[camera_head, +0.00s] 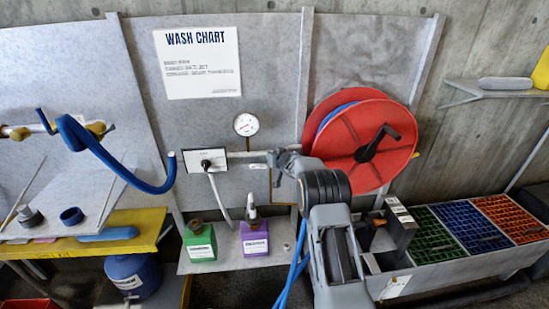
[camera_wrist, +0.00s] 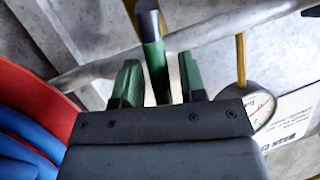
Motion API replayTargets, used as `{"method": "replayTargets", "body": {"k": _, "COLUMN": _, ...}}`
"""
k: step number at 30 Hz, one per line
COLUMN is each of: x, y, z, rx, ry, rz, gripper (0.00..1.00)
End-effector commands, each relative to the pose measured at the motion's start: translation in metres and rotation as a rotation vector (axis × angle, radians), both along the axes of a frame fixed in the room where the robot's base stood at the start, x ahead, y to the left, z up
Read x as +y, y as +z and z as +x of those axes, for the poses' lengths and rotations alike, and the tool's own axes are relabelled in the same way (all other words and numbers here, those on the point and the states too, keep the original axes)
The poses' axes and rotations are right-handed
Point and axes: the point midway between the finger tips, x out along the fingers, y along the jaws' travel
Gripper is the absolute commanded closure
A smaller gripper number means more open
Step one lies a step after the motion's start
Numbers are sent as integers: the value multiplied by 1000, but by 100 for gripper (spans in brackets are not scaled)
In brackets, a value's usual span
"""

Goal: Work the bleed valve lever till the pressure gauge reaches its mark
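The pressure gauge (camera_head: 246,124) is a round white dial above a grey pipe (camera_head: 246,154) on the back panel. It also shows at the right of the wrist view (camera_wrist: 260,106), partly cut off by my gripper body. A lever with a green grip and dark metal end (camera_wrist: 154,58) crosses in front of the pipe in the wrist view. My gripper (camera_wrist: 160,80) has its green fingers apart, one on each side of the lever, with gaps visible. In the head view my gripper (camera_head: 280,165) is at the pipe, right of the gauge, and hides the lever. The needle reading is too small to tell.
A red hose reel (camera_head: 366,145) stands close right of my arm. Green (camera_head: 200,243) and purple (camera_head: 254,238) bottles stand on a shelf below. Coloured crates (camera_head: 483,228) are at the right.

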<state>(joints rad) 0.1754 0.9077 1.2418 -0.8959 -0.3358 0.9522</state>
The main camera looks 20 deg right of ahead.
Motion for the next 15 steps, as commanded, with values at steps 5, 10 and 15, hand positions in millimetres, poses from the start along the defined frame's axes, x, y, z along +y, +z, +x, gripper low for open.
{"method": "replayTargets", "body": {"k": 5, "x": 1, "y": -1, "z": 0, "rx": 1, "ry": 1, "rz": 0, "gripper": 56}}
{"method": "replayTargets", "body": {"k": 10, "x": 1, "y": 0, "z": -2, "rx": 1, "ry": 1, "rz": 0, "gripper": 56}}
{"method": "replayTargets", "body": {"k": 15, "x": -1, "y": 5, "z": -15, "rx": 0, "ry": 1, "rz": 0, "gripper": 56}}
